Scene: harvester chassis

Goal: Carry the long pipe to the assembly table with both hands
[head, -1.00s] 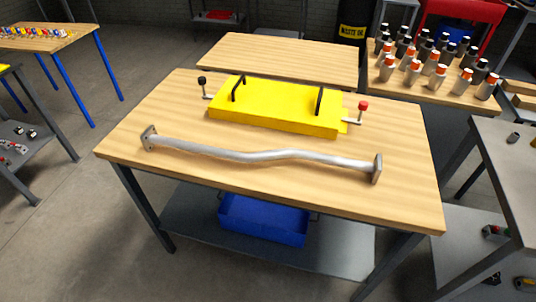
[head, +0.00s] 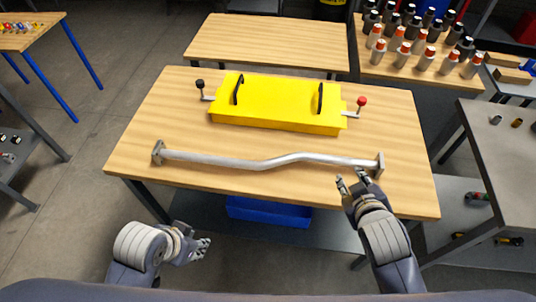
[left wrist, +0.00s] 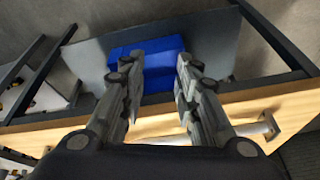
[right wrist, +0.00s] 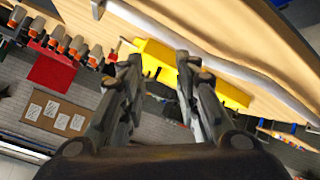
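The long pipe (head: 262,163) is grey, slightly bent, with a square flange at each end. It lies on the wooden table (head: 200,188) along the near side. My right gripper (head: 352,178) is open and empty, just in front of the pipe's right end; the pipe also shows in the right wrist view (right wrist: 185,48). My left gripper (head: 204,246) is low, in front of the table's near edge, away from the pipe. In the left wrist view its fingers (left wrist: 155,75) are apart with nothing between them, and a pipe end (left wrist: 262,128) shows at the right.
A yellow box (head: 275,103) with two black handles and side knobs stands behind the pipe. A blue bin (head: 268,212) sits on the shelf below. Another wooden table (head: 265,40) is behind. A grey table (head: 510,150) stands at the right.

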